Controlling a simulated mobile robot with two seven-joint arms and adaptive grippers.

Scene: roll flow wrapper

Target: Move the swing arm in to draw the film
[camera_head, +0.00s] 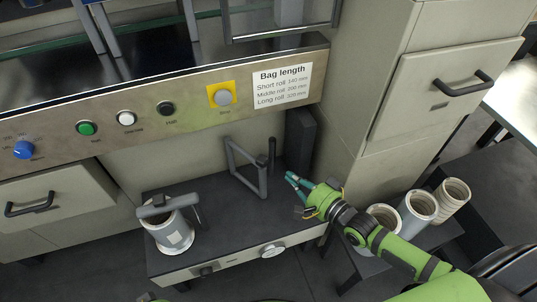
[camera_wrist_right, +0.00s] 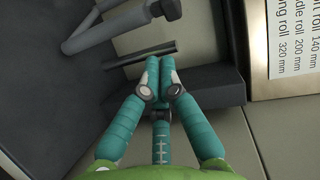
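The swing arm appears to be the grey bar frame (camera_head: 262,180) standing on the dark top of the low unit in the head view. Its grey bars also show at the upper left of the wrist view (camera_wrist_right: 92,38). A short dark post (camera_head: 272,152) stands beside it. My right gripper (camera_head: 290,179) is just right of the frame, apart from it. In the wrist view its teal fingers (camera_wrist_right: 160,64) are together with nothing seen between them. A white roll (camera_head: 173,236) sits under a grey bracket at the left of the unit. My left gripper is not seen.
A control panel (camera_head: 190,112) with several buttons and a bag-length label (camera_head: 283,85) runs above. A dark upright block (camera_head: 299,143) stands behind the gripper. Three rolls, one being this one (camera_head: 454,194), stand on a dark surface at right. A knob (camera_head: 271,251) is on the unit's front.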

